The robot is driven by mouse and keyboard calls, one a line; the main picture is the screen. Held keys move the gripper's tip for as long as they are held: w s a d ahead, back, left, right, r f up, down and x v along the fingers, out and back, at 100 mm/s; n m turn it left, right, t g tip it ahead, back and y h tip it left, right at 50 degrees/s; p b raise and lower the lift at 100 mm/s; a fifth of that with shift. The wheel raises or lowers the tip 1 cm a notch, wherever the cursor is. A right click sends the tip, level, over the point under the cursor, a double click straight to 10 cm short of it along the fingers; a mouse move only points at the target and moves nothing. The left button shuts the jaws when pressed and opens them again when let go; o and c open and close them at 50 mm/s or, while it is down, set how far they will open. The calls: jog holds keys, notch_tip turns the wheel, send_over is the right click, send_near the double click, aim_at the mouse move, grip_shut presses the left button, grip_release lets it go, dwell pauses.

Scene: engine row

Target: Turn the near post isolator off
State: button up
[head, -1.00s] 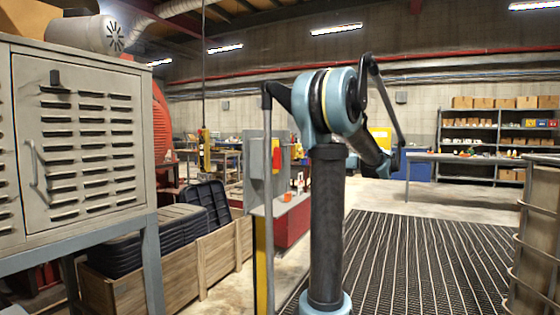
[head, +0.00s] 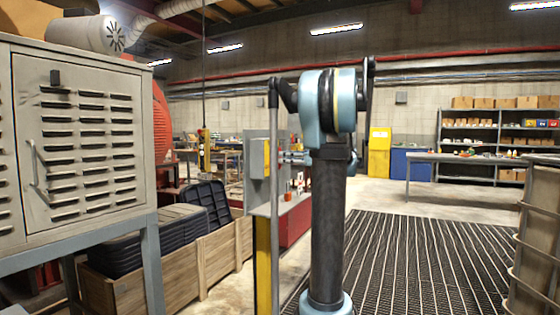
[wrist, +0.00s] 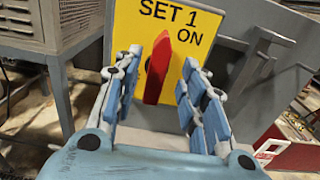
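The near post isolator is a grey box (head: 257,160) on a yellow post (head: 263,262), left of my arm in the head view. In the wrist view its yellow plate (wrist: 136,22) reads "SET 1" and "ON". Its red handle (wrist: 157,72) stands roughly upright on the plate, its top leaning slightly right, beside the word "ON". My gripper (wrist: 163,62) is open, one finger on each side of the handle. A gap shows on both sides, and I see no clear contact. In the head view my gripper is small and partly hidden by my arm.
A grey louvred cabinet (head: 85,135) on legs stands at left. A ribbed dark mat (head: 425,265) covers the floor at right. A yellow pendant (head: 204,150) hangs behind.

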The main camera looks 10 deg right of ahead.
aim_at(276, 158)
jog(key=shift+x, duration=1.55)
jog(key=shift+c, duration=0.5)
grip_shut()
